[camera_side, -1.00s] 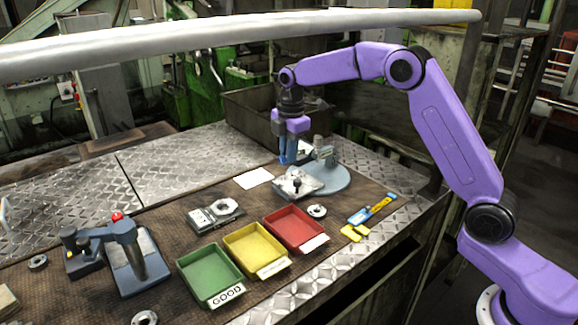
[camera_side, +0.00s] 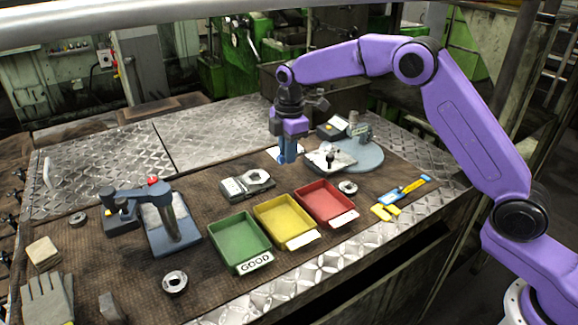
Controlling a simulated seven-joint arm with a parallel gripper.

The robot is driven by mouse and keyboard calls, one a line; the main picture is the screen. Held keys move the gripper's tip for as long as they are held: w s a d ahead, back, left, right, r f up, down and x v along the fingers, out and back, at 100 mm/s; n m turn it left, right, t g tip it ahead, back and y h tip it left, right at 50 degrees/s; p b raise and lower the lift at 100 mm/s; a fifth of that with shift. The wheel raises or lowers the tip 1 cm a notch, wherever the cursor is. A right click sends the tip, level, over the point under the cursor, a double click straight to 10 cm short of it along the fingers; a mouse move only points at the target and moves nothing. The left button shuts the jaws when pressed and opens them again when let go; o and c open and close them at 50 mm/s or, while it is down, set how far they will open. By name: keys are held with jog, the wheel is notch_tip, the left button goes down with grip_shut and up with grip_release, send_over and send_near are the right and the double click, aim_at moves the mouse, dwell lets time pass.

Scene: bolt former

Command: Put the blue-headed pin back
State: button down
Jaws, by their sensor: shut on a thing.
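My gripper (camera_side: 288,160) points straight down over the back middle of the bench, left of the metal plate fixture (camera_side: 322,162). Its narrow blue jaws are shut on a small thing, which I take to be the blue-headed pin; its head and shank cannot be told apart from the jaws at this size. The fixture has a dark knob on top and sits at the round grey-blue base (camera_side: 369,157). The jaws are apart from the fixture, in front of a white sheet (camera_side: 283,154). I cannot make out a hole for the pin.
Green (camera_side: 240,243), yellow (camera_side: 284,223) and red (camera_side: 323,204) trays stand in front. A metal block with a hex opening (camera_side: 248,184) lies behind them. A blue and yellow tool (camera_side: 403,190) lies right. A press-like stand (camera_side: 165,225) is at left.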

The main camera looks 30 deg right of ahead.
aim_at(288, 176)
jog(key=shift+f, duration=2.1)
jog(key=shift+f, duration=0.15)
jog(key=c, duration=1.1)
grip_release()
jog(key=r, duration=1.2)
jog(key=shift+s+r, duration=0.15)
jog(key=shift+s, duration=0.15)
